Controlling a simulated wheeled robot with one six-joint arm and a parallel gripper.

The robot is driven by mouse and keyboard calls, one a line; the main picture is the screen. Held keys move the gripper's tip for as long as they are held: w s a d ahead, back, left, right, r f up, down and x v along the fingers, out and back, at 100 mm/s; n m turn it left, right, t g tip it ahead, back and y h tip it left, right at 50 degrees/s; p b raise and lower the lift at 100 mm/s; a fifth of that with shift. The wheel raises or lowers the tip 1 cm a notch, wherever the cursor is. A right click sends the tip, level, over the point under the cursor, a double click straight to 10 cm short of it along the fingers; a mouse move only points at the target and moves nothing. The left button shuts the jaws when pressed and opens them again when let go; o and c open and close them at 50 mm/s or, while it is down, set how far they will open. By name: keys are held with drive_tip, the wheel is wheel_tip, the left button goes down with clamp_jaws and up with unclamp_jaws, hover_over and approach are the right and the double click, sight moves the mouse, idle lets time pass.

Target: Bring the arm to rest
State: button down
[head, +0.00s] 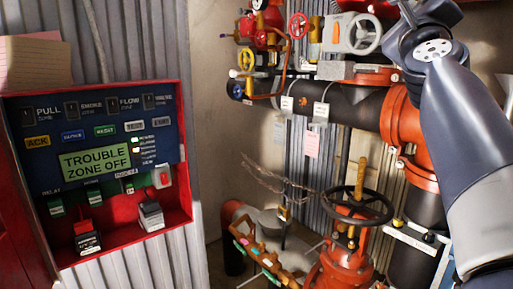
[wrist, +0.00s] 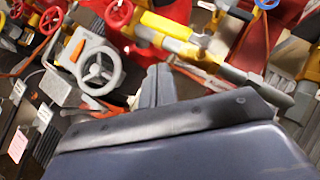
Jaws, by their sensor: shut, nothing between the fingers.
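My arm (head: 470,140) rises along the right side of the head view, bent at a joint near the top edge. Its far end runs out of that view, so my gripper is not visible there. In the wrist view my gripper (wrist: 158,84) is shut and empty, its fingers together. Behind it, out of contact as far as I can tell, are valves and pipes, with a grey handwheel (wrist: 99,68) to the left and a yellow fitting (wrist: 166,25) above.
A red alarm panel (head: 100,165) reading "TROUBLE ZONE OFF" hangs at left. A black handwheel (head: 358,203) tops a red valve at lower centre. Thick black and red pipes (head: 350,102) and small valves crowd the upper right, close to my arm. Bare wall (head: 225,110) lies between.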

drive_tip(key=a+f+m+g+h+b, duration=0.5)
drive_tip(key=a+f+m+h+b, duration=0.3)
drive_tip(key=m+h+b, duration=0.55)
drive_tip(key=w+d+r+y+p, duration=0.2)
drive_tip(key=w+d+r+p, duration=0.1)
drive_tip(key=d+r+p, duration=0.4)
drive_tip(key=s+d+r+n+y+p, duration=0.1)
drive_tip(key=s+d+n+y+p, duration=0.1)
drive_tip(key=n+y+p, duration=0.6)
drive_tip(key=s+d+r+n+y+p, duration=0.1)
drive_tip(key=s+n+y+p, duration=0.4)
drive_tip(key=n+p, duration=0.9)
drive_tip(key=d+y+p, duration=0.1)
drive_tip(key=y, duration=0.2)
drive_tip(key=shift+n+y, duration=0.35)
